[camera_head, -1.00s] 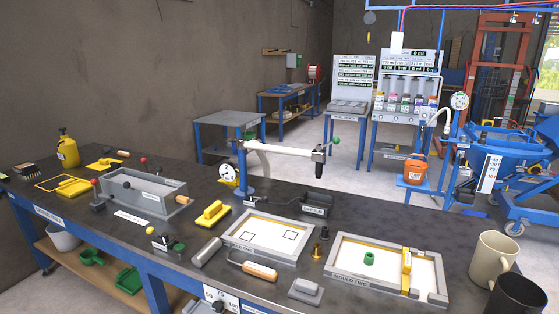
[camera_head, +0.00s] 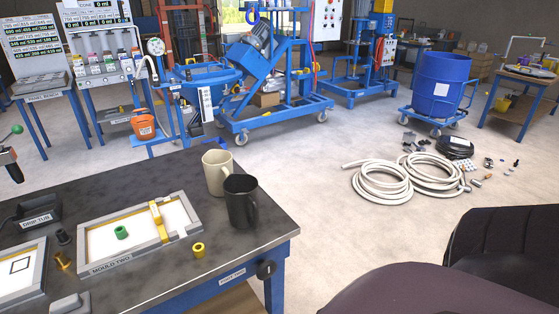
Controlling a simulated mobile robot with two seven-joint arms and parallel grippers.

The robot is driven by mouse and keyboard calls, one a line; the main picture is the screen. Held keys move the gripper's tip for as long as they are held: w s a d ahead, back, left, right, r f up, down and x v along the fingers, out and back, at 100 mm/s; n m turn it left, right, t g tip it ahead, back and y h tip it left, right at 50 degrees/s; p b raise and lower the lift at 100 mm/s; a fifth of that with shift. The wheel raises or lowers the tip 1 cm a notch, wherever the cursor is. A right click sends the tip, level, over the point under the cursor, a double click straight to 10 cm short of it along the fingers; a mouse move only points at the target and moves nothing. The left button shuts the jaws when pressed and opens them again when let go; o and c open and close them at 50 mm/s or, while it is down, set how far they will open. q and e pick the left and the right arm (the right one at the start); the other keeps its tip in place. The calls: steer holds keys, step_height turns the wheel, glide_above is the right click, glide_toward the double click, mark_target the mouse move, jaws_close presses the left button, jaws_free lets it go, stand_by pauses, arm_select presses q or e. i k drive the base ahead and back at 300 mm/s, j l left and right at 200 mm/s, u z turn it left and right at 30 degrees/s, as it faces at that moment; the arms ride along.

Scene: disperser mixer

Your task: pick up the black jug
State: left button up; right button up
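The black jug (camera_head: 240,204) stands upright near the right end of the dark workbench, with its handle toward the right. A cream jug (camera_head: 214,176) stands just behind it to the left, and the black jug overlaps it in the picture. Neither of my grippers is in view.
The workbench (camera_head: 262,240) has its right corner close to the black jug. A framed mould marked MOULD TWO (camera_head: 110,262) and a yellow ring (camera_head: 198,250) lie left of the jug. A dark rounded shape (camera_head: 400,290) fills the lower right. White hose coils (camera_head: 410,178) lie on the floor.

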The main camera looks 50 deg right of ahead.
mark_target(240, 190)
steer(key=z, duration=1.25)
